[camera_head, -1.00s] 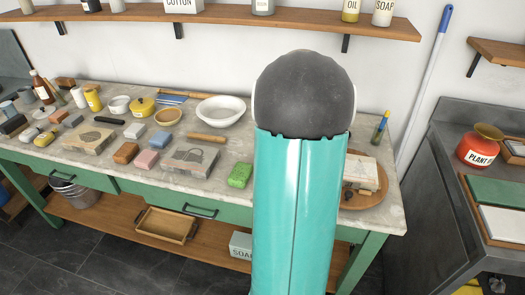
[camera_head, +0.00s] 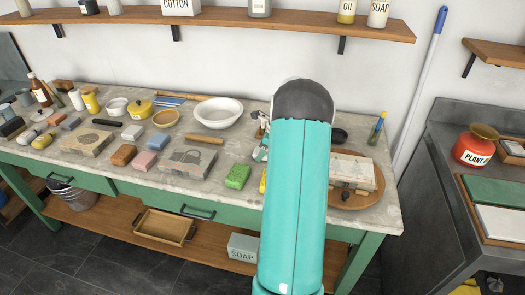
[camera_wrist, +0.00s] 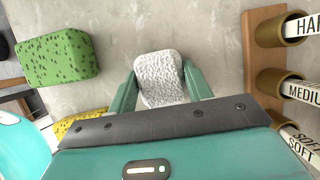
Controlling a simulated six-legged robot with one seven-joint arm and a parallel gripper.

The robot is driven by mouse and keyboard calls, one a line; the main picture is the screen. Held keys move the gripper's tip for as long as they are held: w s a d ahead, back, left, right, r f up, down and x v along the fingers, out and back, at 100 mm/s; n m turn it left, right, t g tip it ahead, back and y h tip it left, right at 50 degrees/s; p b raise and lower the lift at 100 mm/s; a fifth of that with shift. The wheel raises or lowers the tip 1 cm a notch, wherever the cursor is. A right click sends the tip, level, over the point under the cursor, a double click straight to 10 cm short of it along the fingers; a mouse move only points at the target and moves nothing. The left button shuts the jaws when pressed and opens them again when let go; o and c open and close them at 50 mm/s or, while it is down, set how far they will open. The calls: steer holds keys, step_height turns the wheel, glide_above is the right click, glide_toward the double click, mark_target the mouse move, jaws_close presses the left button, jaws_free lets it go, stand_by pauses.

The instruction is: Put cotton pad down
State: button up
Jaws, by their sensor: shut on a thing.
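The cotton pad (camera_wrist: 160,76) is white and rough-textured, and it shows in the wrist view between the two green fingers of my gripper (camera_wrist: 160,88). My gripper is shut on the pad, with the pad reaching out beyond the fingertips over the grey stone worktop (camera_wrist: 190,28). I cannot tell whether the pad touches the worktop. In the head view my arm hides the pad and most of my gripper; only a bit of the wrist shows left of the arm.
A green speckled sponge (camera_wrist: 57,58) and a yellow one (camera_wrist: 82,128) lie left of my gripper. A wooden rack (camera_wrist: 262,62) of labelled sticks stands close on the right. The head view shows a round wooden board (camera_head: 372,198), stone blocks (camera_head: 187,162) and a white bowl (camera_head: 219,112).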

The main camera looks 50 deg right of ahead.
steer(key=shift+f, duration=0.2)
steer(key=o, duration=0.9)
steer(key=v, duration=1.2)
steer(key=w+a+r+n, duration=0.3)
steer(key=a+r+n, duration=0.1)
steer(key=a, duration=0.4)
steer(key=w+a+r+n, duration=0.2)
steer(key=a+r+n, duration=0.15)
steer(key=a, duration=0.35)
steer(key=s+a+r+n+h, duration=0.1)
steer(key=s+a+r+n, duration=0.1)
steer(key=a+n, duration=0.5)
steer(key=s+a+r+n, duration=0.2)
steer(key=a+n, duration=0.1)
steer(key=a, duration=0.8)
steer(key=s+a+r+n+h, duration=0.15)
steer(key=a+n, duration=0.25)
steer(key=a, duration=0.4)
steer(key=s+a+n, duration=0.3)
steer(key=s+a+f+n+t, duration=0.1)
steer(key=s+a+n, duration=0.5)
steer(key=n, duration=0.1)
steer(key=shift+a+f+y, duration=0.25)
steer(key=shift+a+y, duration=0.1)
